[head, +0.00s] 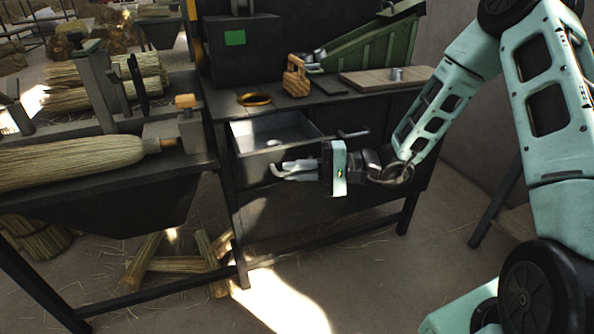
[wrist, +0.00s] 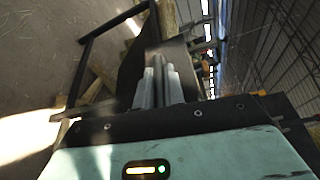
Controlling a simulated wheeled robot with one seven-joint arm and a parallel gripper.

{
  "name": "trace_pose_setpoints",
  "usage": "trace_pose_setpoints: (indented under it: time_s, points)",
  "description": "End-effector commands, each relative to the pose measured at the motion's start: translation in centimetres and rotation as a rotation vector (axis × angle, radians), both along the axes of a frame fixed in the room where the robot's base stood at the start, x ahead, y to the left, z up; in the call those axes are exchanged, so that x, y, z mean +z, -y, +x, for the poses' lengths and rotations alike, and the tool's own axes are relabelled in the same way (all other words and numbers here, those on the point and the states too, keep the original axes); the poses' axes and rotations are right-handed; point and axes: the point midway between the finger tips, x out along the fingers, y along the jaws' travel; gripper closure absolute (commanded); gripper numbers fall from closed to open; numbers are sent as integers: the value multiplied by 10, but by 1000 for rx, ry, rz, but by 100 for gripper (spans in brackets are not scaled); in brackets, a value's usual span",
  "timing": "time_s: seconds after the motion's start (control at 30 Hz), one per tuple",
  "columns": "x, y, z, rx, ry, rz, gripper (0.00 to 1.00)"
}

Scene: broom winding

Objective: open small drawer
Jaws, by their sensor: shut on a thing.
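The small drawer (head: 262,133) is a grey metal box under the dark workbench top in the head view. In the wrist view the fingers (wrist: 158,85) are close together against a dark surface; the handle cannot be made out there.
A second handle (head: 352,132) sticks out to the right of the drawer. The workbench (head: 330,103) carries a brass ring (head: 254,99), a wooden block (head: 296,76) and a board (head: 375,79). A broom (head: 75,160) lies on the left stand. Wood pieces (head: 170,264) lie on the floor below.

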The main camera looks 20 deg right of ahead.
Motion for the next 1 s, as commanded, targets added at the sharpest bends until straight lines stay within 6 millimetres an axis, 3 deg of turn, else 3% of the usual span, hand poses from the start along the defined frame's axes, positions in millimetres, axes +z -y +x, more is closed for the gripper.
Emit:
trace_pose_setpoints:
  time_s: [0.1, 0.2, 0.47, 0.63, 1.0]
  points:
    - [-1, 2, 1, -4, -1, -3, 100]
    - [-1, 2, 1, -4, -1, -3, 68]
    - [0, 1, 0, -2, 0, -1, 68]
    - [1, 10, -3, -3, 1, -1, 68]
    - [8, 84, -32, -8, -1, -1, 68]
